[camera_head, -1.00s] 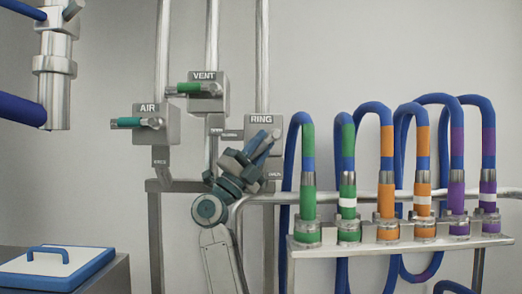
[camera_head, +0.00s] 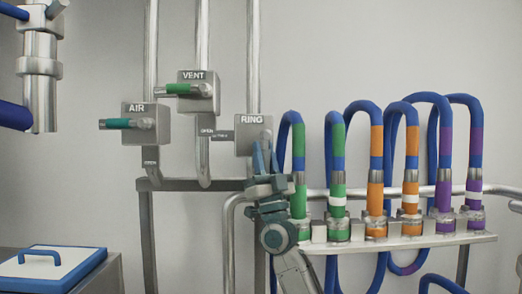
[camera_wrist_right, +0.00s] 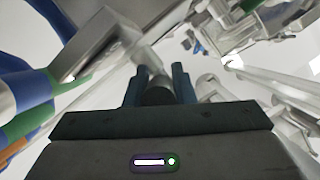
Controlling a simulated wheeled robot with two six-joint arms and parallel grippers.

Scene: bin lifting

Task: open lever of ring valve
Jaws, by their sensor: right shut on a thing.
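The ring valve (camera_head: 252,121), a grey box labelled RING, sits on the rightmost of the three upright pipes. My right gripper (camera_head: 264,152) is just below its lower right part, fingers pointing up. In the right wrist view its two blue fingers (camera_wrist_right: 158,85) are shut on a dark rounded bar, the ring valve lever (camera_wrist_right: 157,93). In the head view the lever is mostly hidden by the fingers and appears to hang down from the valve. My left gripper is not in view.
The air valve (camera_head: 137,108) and vent valve (camera_head: 194,77) are up and left, their green levers pointing left. Colour-banded hoses (camera_head: 376,150) stand on a rack (camera_head: 450,240) close right of my arm. A blue-edged white lid (camera_head: 52,270) lies at lower left.

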